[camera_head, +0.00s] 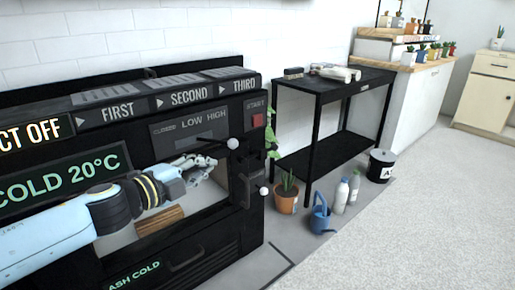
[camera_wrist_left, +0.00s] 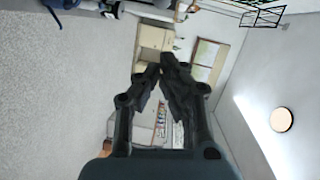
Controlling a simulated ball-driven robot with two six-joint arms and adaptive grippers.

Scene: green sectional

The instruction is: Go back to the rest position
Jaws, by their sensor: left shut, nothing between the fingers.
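My left arm comes in from the left in the head view. My left gripper (camera_head: 203,165) is in front of the black machine (camera_head: 240,140), over its pale opening. In the left wrist view the fingers of the left gripper (camera_wrist_left: 160,70) come together at the tips with nothing between them. A brown wooden-looking piece (camera_head: 160,220) lies in the opening, below my left arm. My right gripper does not show in either view.
Right of the machine stand a black table (camera_head: 340,85), a potted plant (camera_head: 287,193), a blue watering can (camera_head: 321,215), bottles (camera_head: 341,195) and a black bucket (camera_head: 381,166). The light floor (camera_head: 420,220) at the right is clear.

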